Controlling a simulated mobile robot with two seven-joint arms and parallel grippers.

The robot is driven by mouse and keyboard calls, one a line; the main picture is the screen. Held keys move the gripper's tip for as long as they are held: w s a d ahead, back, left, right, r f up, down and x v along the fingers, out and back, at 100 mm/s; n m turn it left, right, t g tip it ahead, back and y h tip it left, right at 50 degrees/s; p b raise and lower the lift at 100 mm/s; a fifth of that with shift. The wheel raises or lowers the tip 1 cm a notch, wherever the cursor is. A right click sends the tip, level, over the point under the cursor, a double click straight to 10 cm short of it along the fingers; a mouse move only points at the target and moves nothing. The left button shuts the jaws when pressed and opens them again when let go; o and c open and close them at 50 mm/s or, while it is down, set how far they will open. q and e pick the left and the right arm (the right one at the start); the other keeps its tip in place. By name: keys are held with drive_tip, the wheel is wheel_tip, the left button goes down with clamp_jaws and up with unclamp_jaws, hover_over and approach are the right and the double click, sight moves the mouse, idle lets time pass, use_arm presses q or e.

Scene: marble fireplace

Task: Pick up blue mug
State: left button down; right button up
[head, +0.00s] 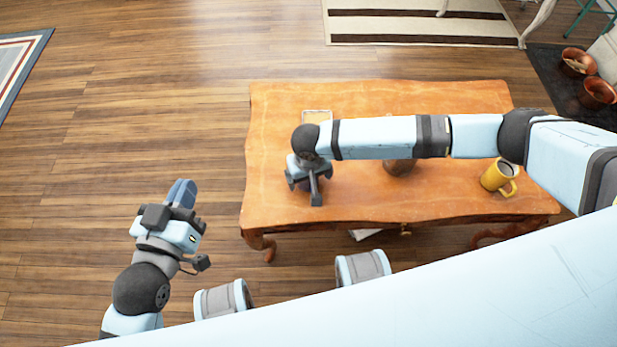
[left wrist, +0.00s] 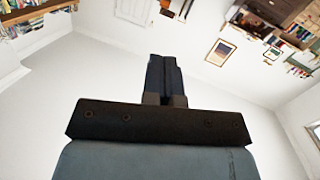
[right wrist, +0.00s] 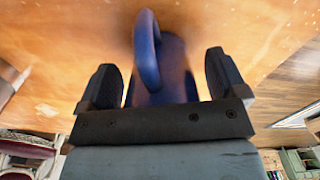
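The blue mug (right wrist: 176,72) stands close in front of my right gripper in the right wrist view, its handle (right wrist: 147,50) toward the camera. My right gripper (right wrist: 163,78) is open, with one finger on each side of the mug and narrow gaps visible beside it. In the head view my right gripper (head: 310,186) is low over the left part of the wooden table (head: 270,150) and hides most of the mug. My left gripper (head: 182,193) is shut and empty, off to the left of the table; its closed fingers also show in the left wrist view (left wrist: 165,75).
A yellow mug (head: 497,177) with dark contents stands at the table's right. A brown object (head: 399,167) is partly hidden behind my right arm. A flat framed item (head: 317,117) lies near the back left. Wooden floor left of the table is clear.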

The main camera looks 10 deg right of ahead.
drive_tip(key=c, duration=1.1)
drive_tip(key=shift+r, duration=0.1)
